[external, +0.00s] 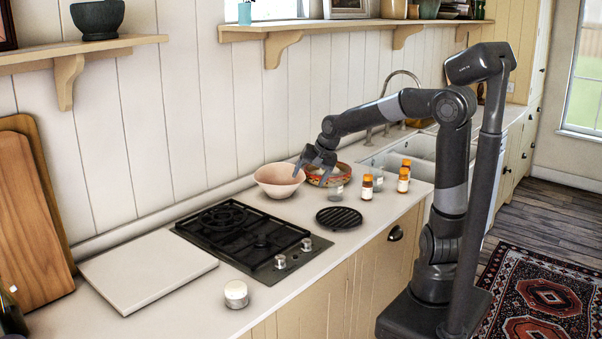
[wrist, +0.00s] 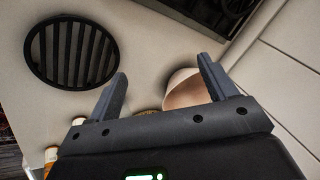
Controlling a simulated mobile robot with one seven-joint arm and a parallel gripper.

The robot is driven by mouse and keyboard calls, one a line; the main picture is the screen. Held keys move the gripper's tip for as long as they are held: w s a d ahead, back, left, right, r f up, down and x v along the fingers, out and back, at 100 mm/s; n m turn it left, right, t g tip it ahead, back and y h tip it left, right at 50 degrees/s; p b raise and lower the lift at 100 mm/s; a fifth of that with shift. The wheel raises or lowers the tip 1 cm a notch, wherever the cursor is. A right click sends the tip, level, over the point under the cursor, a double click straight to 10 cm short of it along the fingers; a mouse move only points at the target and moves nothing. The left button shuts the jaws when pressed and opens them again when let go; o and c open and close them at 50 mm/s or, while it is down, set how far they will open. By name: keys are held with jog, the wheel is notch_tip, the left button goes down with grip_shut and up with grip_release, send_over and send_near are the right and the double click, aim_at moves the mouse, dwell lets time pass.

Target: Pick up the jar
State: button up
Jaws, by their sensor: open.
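A small clear glass jar (external: 335,189) stands on the counter just right of the gripper. Another glass container (external: 376,176) stands farther right, among the orange-capped bottles. I cannot tell which of these is the task's jar. No jar shows clearly in the wrist view.
The pink bowl (external: 280,181) and patterned bowl (external: 328,174) stand close behind the gripper. A round black grate (external: 339,218) lies in front. The hob (external: 235,240) and white board (external: 148,268) fill the left.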

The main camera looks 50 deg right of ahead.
jog(key=w+d+f+m+t+y, duration=0.1)
jog(key=w+d+f+m+y, duration=0.1)
jog(key=w+f+m, duration=0.35)
notch_tip(320, 180, up, 25)
jog(key=m+t+h, duration=0.3)
jog(key=m+t, duration=0.9)
jog(key=m, duration=0.9)
send_over(341, 185)
jog(key=s, duration=0.3)
jog(key=f, duration=3.1)
jog(key=shift+w+d+f, duration=0.1)
jog(key=shift+w+f, duration=0.05)
jog(key=shift+w, duration=0.25)
jog(key=shift+w+f, duration=0.35)
jog(key=shift+w, duration=0.25)
jog(key=shift+w+d, duration=0.1)
jog(key=shift+w, duration=3.05)
